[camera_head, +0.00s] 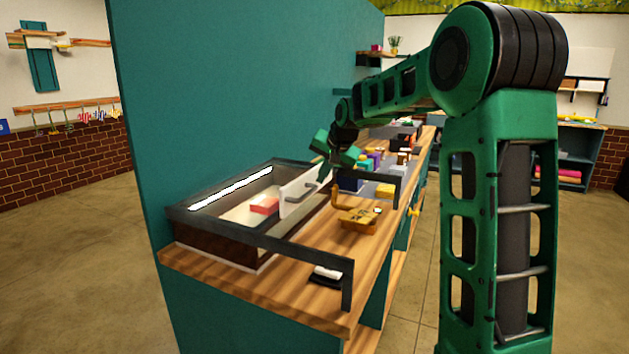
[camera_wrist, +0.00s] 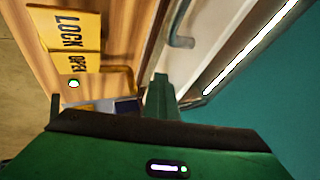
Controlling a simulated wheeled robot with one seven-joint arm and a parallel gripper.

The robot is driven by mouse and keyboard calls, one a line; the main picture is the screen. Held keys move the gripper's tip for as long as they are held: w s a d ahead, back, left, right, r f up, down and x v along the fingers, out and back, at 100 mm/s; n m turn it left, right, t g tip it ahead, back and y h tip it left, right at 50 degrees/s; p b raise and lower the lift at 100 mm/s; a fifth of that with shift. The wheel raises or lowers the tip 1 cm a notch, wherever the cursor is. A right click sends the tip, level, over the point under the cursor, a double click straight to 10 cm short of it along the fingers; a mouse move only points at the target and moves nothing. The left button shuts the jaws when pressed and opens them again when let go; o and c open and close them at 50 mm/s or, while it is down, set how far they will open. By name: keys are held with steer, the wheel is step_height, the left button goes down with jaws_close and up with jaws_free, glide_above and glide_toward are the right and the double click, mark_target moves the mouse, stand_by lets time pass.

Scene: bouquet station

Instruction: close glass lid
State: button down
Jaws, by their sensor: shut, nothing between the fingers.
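A dark-framed display case (camera_head: 215,245) stands on the wooden counter against the teal wall. A pale panel (camera_head: 291,206) with a grey bar handle (camera_head: 304,190) shows at its right side and seems to belong to the glass lid; I cannot tell exactly how far the lid is open. The handle also shows in the wrist view (camera_wrist: 181,38). My gripper (camera_head: 324,172) is shut and empty, pointing down close to the panel's far end. In the wrist view its closed fingers (camera_wrist: 160,95) are beside the pale panel, and I cannot tell whether they touch it.
A yellow plate marked LOCK and OPEN (camera_wrist: 72,28) lies on the counter right of the case; it shows in the head view too (camera_head: 357,218). Several coloured blocks stand behind. A red block (camera_head: 265,205) lies inside the case.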

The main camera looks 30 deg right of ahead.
steer(key=shift+w+a+r, duration=0.1)
steer(key=shift+w+a, duration=0.2)
steer(key=shift+a, duration=0.05)
steer(key=shift+s+d, duration=0.35)
steer(key=shift+s, duration=0.05)
steer(key=s+d+r, duration=0.2)
steer(key=s+r, duration=0.6)
steer(key=s, duration=0.1)
steer(key=s+a+f+n+g, duration=0.1)
steer(key=s+f+g, duration=0.1)
steer(key=s+f, duration=0.5)
steer(key=s+a+f+n+g, duration=0.1)
steer(key=s+f, duration=0.6)
steer(key=s, duration=1.3)
steer(key=s+a+f+n+g, duration=0.1)
steer(key=s+a+f+g, duration=0.2)
steer(key=s+f, duration=0.4)
steer(key=s+g, duration=0.1)
steer(key=s, duration=0.6)
steer(key=shift+g, duration=0.3)
